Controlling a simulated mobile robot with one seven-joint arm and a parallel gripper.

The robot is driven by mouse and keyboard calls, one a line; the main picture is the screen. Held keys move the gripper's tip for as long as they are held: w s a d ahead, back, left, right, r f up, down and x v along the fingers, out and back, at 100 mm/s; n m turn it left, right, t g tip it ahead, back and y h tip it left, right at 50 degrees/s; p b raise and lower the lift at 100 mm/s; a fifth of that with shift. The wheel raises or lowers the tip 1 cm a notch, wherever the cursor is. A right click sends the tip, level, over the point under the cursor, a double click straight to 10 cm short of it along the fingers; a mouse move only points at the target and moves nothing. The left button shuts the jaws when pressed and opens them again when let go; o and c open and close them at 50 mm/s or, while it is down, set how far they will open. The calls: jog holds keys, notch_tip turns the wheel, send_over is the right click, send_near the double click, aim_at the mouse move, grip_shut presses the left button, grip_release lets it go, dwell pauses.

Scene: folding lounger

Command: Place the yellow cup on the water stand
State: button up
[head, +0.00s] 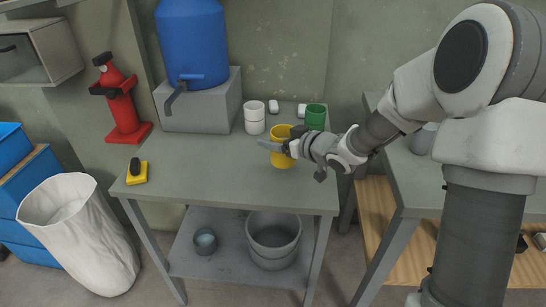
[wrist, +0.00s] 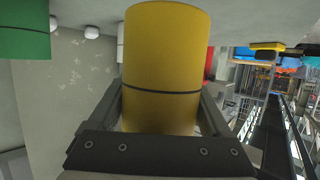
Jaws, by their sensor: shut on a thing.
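The yellow cup (head: 283,160) is upright at the right part of the grey-green table (head: 215,178). My gripper (head: 277,147) is shut on it from the right. In the wrist view the yellow cup (wrist: 165,55) fills the middle, with a thin dark line around it and a finger of my gripper (wrist: 161,108) on each side. I cannot tell whether its base touches the tabletop. A blue water barrel (head: 193,45) with a tap stands on a grey block (head: 212,112) at the table's back left, which looks like the water stand.
A white cup (head: 254,118) and a green cup (head: 315,117) stand behind the yellow cup, with small white items near them. A yellow-and-black item (head: 136,172) lies at the table's left front. A red jack-like tool (head: 120,98) stands at the left. The tabletop's middle is clear.

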jog(key=shift+w+a+f+b, duration=0.1)
jog(key=shift+a+f+b, duration=0.15)
jog(key=shift+f, duration=0.5)
jog(key=shift+w+a+f+b, duration=0.1)
jog(key=shift+f+b, duration=0.3)
jog(key=shift+f, duration=0.4)
jog(key=shift+a+f+b, duration=0.2)
jog(key=shift+f+b, duration=0.1)
jog(key=shift+f, duration=0.45)
